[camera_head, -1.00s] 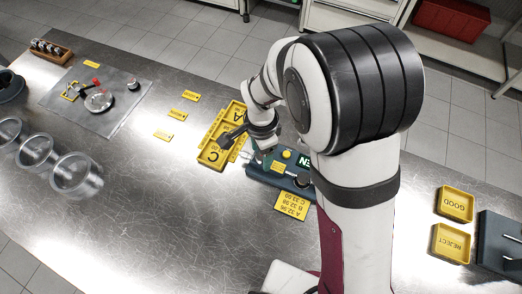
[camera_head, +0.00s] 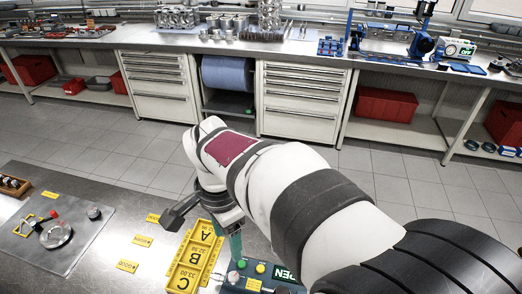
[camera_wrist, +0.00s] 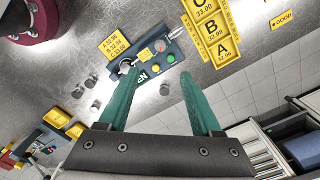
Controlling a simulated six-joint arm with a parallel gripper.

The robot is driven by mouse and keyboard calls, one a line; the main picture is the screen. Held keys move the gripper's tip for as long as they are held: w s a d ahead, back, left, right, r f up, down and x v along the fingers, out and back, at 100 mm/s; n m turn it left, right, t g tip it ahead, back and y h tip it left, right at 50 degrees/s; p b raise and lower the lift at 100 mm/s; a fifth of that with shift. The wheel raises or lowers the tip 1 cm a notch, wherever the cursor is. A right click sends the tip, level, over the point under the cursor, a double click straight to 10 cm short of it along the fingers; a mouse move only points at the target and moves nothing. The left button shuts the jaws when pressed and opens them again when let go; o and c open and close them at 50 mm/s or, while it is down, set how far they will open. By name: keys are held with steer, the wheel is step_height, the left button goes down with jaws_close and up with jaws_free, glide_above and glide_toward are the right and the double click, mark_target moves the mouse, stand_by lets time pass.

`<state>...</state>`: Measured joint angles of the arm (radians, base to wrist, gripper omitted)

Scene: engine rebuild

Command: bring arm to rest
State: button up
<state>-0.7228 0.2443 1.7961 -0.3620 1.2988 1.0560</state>
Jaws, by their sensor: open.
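My gripper (camera_wrist: 155,80) is open and empty, its two teal fingers spread wide in the wrist view. In the head view it is mostly hidden by my wrist, with a teal finger (camera_head: 237,244) pointing down beside the gauge station. The dark gauge station (camera_wrist: 150,56) with its buttons and green display shows beyond the fingertips in the wrist view, and also at the bottom of the head view (camera_head: 256,281). The fingers look apart from it, though their height is hard to tell. My arm reaches in from the lower right.
A yellow tray marked A, B and C (camera_head: 181,277) lies close left of my gripper. A grey mat (camera_head: 75,251) with small parts lies further left. Yellow bins (camera_wrist: 56,117) show in the wrist view. Beyond the floor stands a back bench (camera_head: 230,42) with drawers.

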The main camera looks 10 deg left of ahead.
steer(key=shift+d, duration=0.1)
steer(key=s+d+r+n+y, duration=0.1)
steer(key=s+d, duration=0.2)
steer(key=d, duration=0.4)
steer(key=s+d+r, duration=0.1)
steer(key=s+d, duration=0.2)
steer(key=d, duration=0.5)
steer(key=s+d+f+n, duration=0.1)
steer(key=s+d+f, duration=0.1)
steer(key=s+d, duration=0.3)
steer(key=s, duration=0.3)
steer(key=shift+s+d+y, duration=0.25)
steer(key=shift+y, duration=0.15)
steer(key=shift+o, duration=0.2)
